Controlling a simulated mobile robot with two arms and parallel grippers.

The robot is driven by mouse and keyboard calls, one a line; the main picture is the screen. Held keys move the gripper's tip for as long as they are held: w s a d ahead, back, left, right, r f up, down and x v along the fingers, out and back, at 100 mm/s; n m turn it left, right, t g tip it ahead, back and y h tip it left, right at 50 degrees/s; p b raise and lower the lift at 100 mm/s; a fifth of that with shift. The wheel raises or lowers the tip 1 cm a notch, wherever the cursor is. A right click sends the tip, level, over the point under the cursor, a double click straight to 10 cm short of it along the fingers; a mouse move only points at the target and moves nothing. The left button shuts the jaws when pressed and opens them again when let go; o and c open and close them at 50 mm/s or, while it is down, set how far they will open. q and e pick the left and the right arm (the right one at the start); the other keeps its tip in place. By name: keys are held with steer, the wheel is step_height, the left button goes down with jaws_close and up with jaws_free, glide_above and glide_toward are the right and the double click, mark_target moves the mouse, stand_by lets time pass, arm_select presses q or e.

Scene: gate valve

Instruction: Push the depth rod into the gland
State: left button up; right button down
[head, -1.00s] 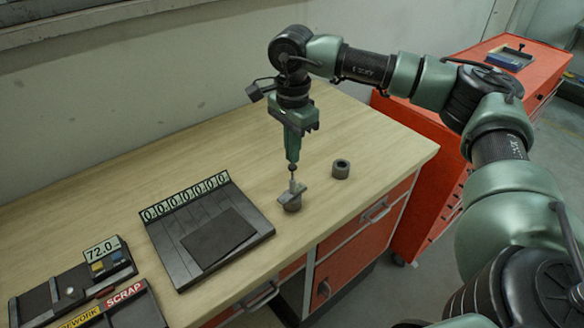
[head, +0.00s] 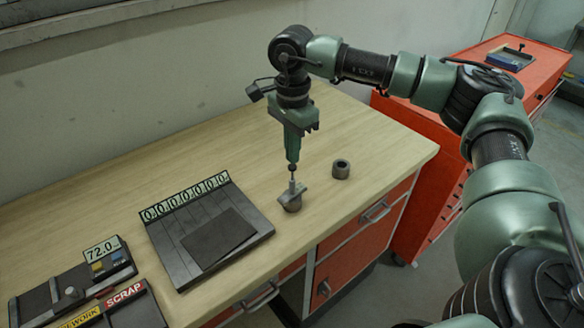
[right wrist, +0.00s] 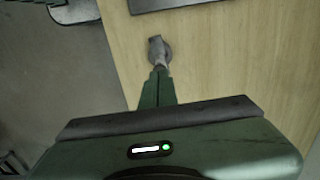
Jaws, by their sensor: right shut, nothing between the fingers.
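The gland (head: 292,205) is a small grey cylinder standing on the wooden bench, with a flat crosspiece (head: 293,189) on its top. The thin depth rod (head: 292,177) stands upright above the crosspiece, with a small dark knob at its top. My right gripper (head: 293,163) points straight down, shut and empty, with its tips at the knob; whether they touch it I cannot tell. In the right wrist view the gland (right wrist: 168,52) shows just past the shut fingers (right wrist: 157,88), which hide part of the rod. My left gripper is not in view.
A grey hollow cylinder (head: 341,169) stands to the right on the bench (head: 390,150). A dark slotted tray (head: 170,235) with a number strip lies to the left. A gauge block marked 72.0 (head: 75,280) and a SCRAP bin (head: 135,305) are at lower left. A red cabinet (head: 440,130) stands beyond the bench.

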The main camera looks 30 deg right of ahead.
mark_target(293, 167)
steer(key=shift+s+f+b, duration=0.1)
steer(key=shift+f+b, duration=1.45)
steer(key=shift+f, duration=0.5)
stand_by(1.5)
steer(key=shift+r+p, duration=1.9)
steer(key=shift+r, duration=1.2)
